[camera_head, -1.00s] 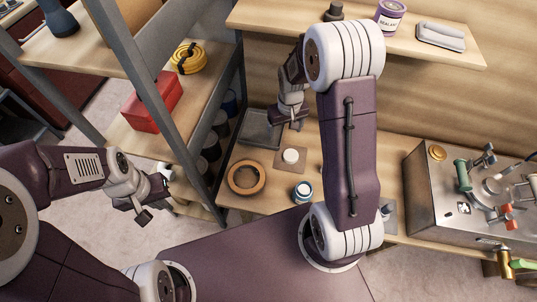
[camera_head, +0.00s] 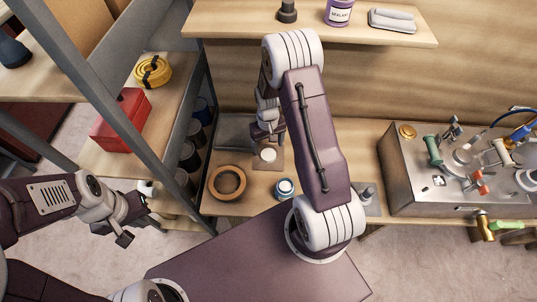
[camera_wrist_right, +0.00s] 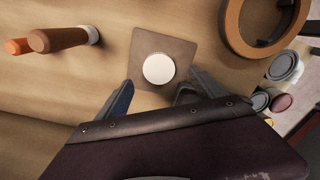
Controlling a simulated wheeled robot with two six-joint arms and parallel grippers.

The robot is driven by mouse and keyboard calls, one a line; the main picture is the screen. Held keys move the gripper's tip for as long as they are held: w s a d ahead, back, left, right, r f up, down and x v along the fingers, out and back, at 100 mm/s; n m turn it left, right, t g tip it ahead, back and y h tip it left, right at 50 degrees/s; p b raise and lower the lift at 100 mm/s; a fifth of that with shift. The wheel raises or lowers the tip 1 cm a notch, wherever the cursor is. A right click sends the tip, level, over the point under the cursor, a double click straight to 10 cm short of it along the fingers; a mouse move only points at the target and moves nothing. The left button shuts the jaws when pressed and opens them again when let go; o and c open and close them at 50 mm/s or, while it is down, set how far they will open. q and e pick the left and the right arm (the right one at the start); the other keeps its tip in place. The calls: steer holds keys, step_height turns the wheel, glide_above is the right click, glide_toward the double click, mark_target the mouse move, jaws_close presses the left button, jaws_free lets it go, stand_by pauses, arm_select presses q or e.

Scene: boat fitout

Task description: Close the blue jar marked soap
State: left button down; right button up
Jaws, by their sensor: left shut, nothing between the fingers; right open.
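A small blue jar with a white band (camera_head: 285,188) stands near the front edge of the workbench; its marking is too small to read, and I cannot tell whether its top is open. A round white lid-like disc (camera_head: 267,155) lies on a brown square mat (camera_head: 271,165); the disc also shows in the right wrist view (camera_wrist_right: 158,68). My right gripper (camera_head: 268,135) is open close to the disc, its fingers (camera_wrist_right: 155,92) apart with nothing between them. My left gripper (camera_head: 134,232) is shut and empty, off the bench at the left.
A wooden ring (camera_head: 227,183) lies left of the jar, with a grey tray (camera_head: 236,130) behind it. A metal unit with valves (camera_head: 455,170) fills the right side. Two handles (camera_wrist_right: 58,38) show in the wrist view.

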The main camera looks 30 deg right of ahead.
mark_target(268, 154)
step_height(268, 154, down, 5)
steer(key=shift+d+f, duration=0.1)
stand_by(0.4)
steer(key=shift+c, duration=0.3)
steer(key=c, duration=1.4)
steer(key=shift+o, duration=0.2)
step_height(268, 154, up, 10)
